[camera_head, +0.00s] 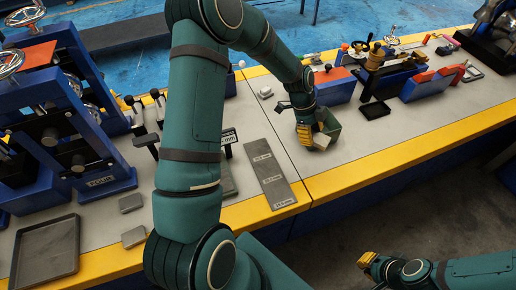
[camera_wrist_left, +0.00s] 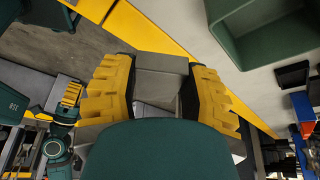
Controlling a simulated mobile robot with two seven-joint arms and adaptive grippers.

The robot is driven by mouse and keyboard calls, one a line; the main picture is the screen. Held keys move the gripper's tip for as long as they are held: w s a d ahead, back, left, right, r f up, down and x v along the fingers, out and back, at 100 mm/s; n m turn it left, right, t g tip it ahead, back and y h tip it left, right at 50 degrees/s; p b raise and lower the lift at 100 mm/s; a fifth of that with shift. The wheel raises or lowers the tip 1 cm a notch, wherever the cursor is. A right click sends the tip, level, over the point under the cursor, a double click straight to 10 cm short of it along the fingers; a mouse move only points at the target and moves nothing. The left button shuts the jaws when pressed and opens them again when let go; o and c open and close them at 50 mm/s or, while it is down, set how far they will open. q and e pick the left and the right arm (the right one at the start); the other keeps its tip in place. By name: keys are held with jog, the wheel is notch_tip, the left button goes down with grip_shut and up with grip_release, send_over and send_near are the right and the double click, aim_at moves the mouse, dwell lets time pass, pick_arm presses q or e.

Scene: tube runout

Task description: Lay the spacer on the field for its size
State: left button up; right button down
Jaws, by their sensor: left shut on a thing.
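My left gripper (camera_head: 308,134) is shut on a grey block, the spacer (camera_head: 321,141), above the bench beside a small green bin (camera_head: 332,122). In the left wrist view the spacer (camera_wrist_left: 160,64) sits between the two yellow fingers, and the green bin (camera_wrist_left: 262,35) is at the upper right. A grey plate with several labelled fields (camera_head: 267,165) lies on the bench left of the gripper; its print is too small to read surely. My right gripper (camera_head: 368,262) is low in front of the bench; its finger opening is unclear.
Two grey blocks (camera_head: 131,202) (camera_head: 134,237) and a grey tray (camera_head: 47,252) lie at the left by blue machines (camera_head: 75,150).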

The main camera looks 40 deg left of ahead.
pick_arm(q)
jog(key=s+a+f+m+g, duration=0.1)
jog(key=s+a+f+m, duration=0.2)
jog(key=a, duration=0.6)
jog(key=s+a+m+g, duration=0.2)
jog(key=s+a+m, duration=0.15)
jog(key=a, duration=0.55)
jog(key=b, duration=0.1)
send_over(257, 147)
jog(key=a, duration=0.1)
jog(key=shift+m+y, duration=0.3)
jog(key=shift+m, duration=0.05)
jog(key=f, duration=0.6)
jog(key=shift+w, duration=0.35)
jog(key=shift+f+b, duration=0.5)
jog(key=shift+f, duration=1.5)
jog(key=shift+f, duration=0.1)
jog(key=o, duration=1.2)
jog(key=shift+f, duration=0.1)
jog(key=shift+o, duration=0.2)
